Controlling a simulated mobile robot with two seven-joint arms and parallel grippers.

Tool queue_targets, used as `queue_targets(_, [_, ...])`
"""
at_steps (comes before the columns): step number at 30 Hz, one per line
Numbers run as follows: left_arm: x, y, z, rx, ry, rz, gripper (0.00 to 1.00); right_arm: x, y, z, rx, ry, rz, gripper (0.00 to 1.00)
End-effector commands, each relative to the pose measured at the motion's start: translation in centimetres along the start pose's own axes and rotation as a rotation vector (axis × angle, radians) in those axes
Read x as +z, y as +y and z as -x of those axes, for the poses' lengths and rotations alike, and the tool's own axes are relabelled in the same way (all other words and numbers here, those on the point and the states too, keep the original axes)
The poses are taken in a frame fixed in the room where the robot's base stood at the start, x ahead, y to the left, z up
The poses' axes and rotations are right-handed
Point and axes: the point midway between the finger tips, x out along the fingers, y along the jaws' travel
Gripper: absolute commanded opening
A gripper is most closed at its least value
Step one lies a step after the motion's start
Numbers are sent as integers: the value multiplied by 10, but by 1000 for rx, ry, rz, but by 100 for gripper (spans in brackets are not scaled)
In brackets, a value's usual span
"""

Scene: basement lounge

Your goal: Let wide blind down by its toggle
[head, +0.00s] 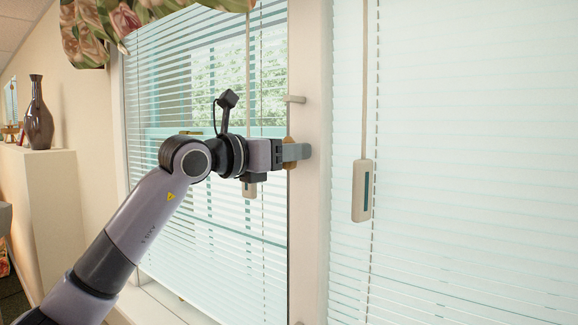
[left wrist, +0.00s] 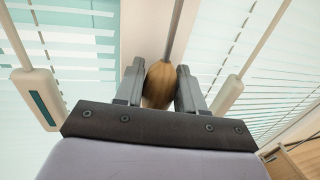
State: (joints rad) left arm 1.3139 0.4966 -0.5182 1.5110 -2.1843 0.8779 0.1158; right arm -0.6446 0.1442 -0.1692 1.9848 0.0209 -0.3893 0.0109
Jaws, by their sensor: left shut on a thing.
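My left gripper (head: 293,152) is at the pale post between two windows, pointing right. It is shut on a brown wooden toggle (left wrist: 159,85), which sits between both fingers in the left wrist view. A thin cord runs up from the toggle there. In the head view the fingers hide most of the toggle. A slatted blind (head: 215,70) covers the left window, and another blind (head: 470,140) fills the right side. The slats hang well down on both. Which one the cord belongs to I cannot tell. My right gripper is not in view.
A pale pendant with a teal stripe (head: 363,190) hangs right of my gripper; a second pendant (head: 249,189) hangs partly behind it. A small peg (head: 293,99) sticks out above. Floral fabric (head: 105,25) hangs at the top. A dark vase (head: 38,115) stands on a ledge far left.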

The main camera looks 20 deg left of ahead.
Motion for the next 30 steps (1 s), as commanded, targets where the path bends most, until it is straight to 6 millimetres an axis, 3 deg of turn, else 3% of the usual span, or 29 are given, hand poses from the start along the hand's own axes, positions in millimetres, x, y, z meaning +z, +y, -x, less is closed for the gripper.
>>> queue_targets(1, [16, 0, 0, -1, -4, -1, 0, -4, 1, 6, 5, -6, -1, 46])
queue_targets(6, [31, 0, 0, -1, -1, 0, 0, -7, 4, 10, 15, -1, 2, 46])
queue_targets(21, [40, 0, 1, 1, -10, -1, 0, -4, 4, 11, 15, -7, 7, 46])
queue_targets(22, [40, 0, 1, 1, -11, -1, 48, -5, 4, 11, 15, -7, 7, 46])
queue_targets(23, [40, 0, 1, 1, -11, -1, 58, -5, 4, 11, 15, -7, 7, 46])
queue_targets(30, [37, 0, 0, 0, -3, 0, 61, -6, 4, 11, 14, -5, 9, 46])
